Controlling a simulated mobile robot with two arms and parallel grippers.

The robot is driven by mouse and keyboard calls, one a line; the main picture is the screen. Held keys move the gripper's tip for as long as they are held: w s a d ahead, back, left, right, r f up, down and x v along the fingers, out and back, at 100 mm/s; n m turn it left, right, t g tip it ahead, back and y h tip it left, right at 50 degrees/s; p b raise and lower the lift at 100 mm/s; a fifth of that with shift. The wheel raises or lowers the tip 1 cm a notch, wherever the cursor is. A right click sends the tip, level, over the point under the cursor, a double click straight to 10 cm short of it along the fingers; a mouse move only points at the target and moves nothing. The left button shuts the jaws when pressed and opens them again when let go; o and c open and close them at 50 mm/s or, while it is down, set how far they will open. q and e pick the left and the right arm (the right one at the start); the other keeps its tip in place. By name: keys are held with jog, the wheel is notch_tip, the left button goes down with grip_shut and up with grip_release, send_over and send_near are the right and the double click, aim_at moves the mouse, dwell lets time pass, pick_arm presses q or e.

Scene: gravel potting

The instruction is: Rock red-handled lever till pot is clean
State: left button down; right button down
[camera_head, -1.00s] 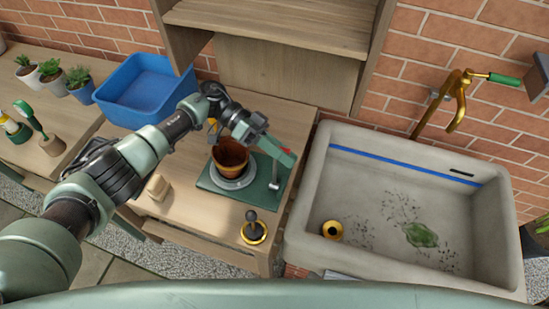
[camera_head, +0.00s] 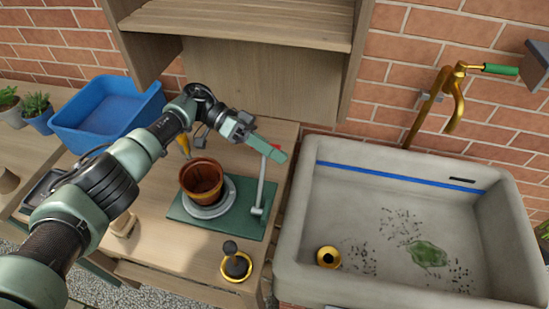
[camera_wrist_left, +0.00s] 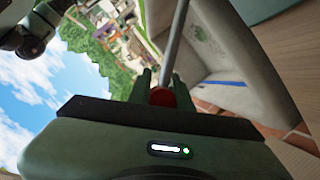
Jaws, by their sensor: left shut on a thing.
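The terracotta pot (camera_head: 203,184) stands upright on a round grey plate (camera_head: 226,201) on the green base (camera_head: 190,217). Dark patches show on its wall. The lever's grey rod (camera_head: 261,182) rises from the base's right side, close to upright. My left gripper (camera_head: 270,149) is shut on the lever's red handle (camera_head: 276,147), which its fingers mostly hide. The left wrist view shows the red knob (camera_wrist_left: 162,97) between the fingers, with the rod (camera_wrist_left: 177,45) running away from it. My right gripper is not in view.
A black-handled tool with a gold rim (camera_head: 236,264) stands in front of the base. The stone sink (camera_head: 300,240) is close on the right, with a brass tap (camera_head: 440,95). A wooden shelf (camera_head: 240,22) overhangs behind. A blue tub (camera_head: 105,110) is at the left.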

pick_arm(q)
jog(key=shift+f, duration=0.1)
jog(key=c, duration=1.3)
grip_release()
jog(key=shift+w, duration=0.1)
